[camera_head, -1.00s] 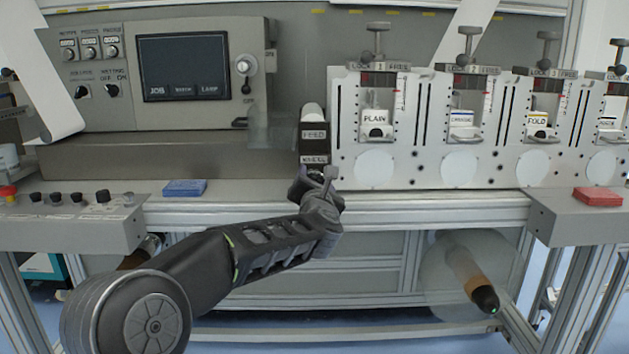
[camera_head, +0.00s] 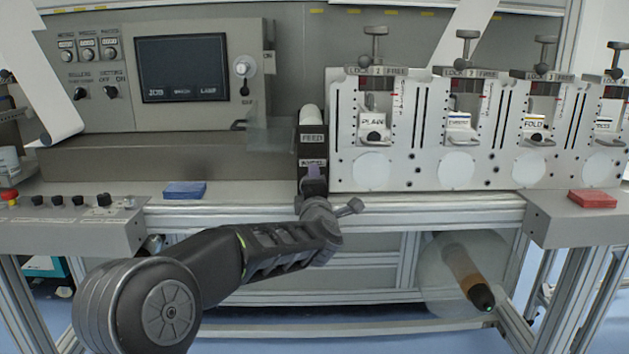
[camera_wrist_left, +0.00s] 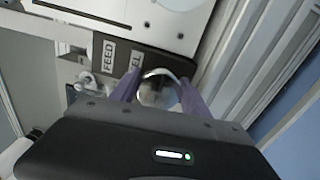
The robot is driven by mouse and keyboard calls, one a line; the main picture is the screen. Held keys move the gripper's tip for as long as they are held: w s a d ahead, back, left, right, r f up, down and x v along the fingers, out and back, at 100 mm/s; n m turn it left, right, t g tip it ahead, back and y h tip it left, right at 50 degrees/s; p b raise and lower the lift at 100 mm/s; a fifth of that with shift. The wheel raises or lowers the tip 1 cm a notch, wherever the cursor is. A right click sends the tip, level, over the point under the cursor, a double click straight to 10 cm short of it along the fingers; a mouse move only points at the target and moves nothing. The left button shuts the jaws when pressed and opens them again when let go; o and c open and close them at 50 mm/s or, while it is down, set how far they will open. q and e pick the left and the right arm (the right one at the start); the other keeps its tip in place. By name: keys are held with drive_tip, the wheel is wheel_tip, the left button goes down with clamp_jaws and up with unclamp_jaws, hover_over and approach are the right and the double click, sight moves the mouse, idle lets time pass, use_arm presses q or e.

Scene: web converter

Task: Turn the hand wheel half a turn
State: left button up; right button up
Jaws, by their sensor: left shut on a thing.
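The hand wheel (camera_wrist_left: 158,90) shows in the left wrist view as a shiny rounded metal piece between the two purple fingers. My left gripper (camera_wrist_left: 160,86) is shut on it; the fingers hide part of its rim. In the head view my left gripper (camera_head: 314,176) is at the lower front of the dark block (camera_head: 312,137) labelled FEED, just under its lower label. There my wrist and gripper hide the wheel. How far the wheel is turned cannot be read. My right gripper is in neither view.
A row of white station plates (camera_head: 403,165) stands right of the block. A control console with a dark screen (camera_head: 183,68) is at left. A blue pad (camera_head: 185,190) and a red pad (camera_head: 593,198) lie on ledges. A roll shaft (camera_head: 466,275) sticks out below right.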

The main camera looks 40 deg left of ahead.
use_arm(q)
drive_tip(key=m+p, duration=0.2)
drive_tip(key=m, duration=0.2)
drive_tip(key=shift+m, duration=0.4)
drive_tip(key=m+p, duration=0.2)
drive_tip(key=m, duration=0.2)
drive_tip(key=shift+f+m, duration=0.15)
drive_tip(key=shift+m, duration=0.15)
drive_tip(key=m+p, duration=0.3)
drive_tip(key=m, duration=0.1)
drive_tip(key=m+p, duration=0.1)
drive_tip(key=m, duration=0.1)
drive_tip(key=m+p, duration=0.1)
drive_tip(key=m, duration=0.2)
drive_tip(key=shift+s+a+f+p, duration=0.15)
drive_tip(key=shift+a+f+p, duration=0.05)
drive_tip(key=shift+p, duration=0.15)
drive_tip(key=o, duration=1.3)
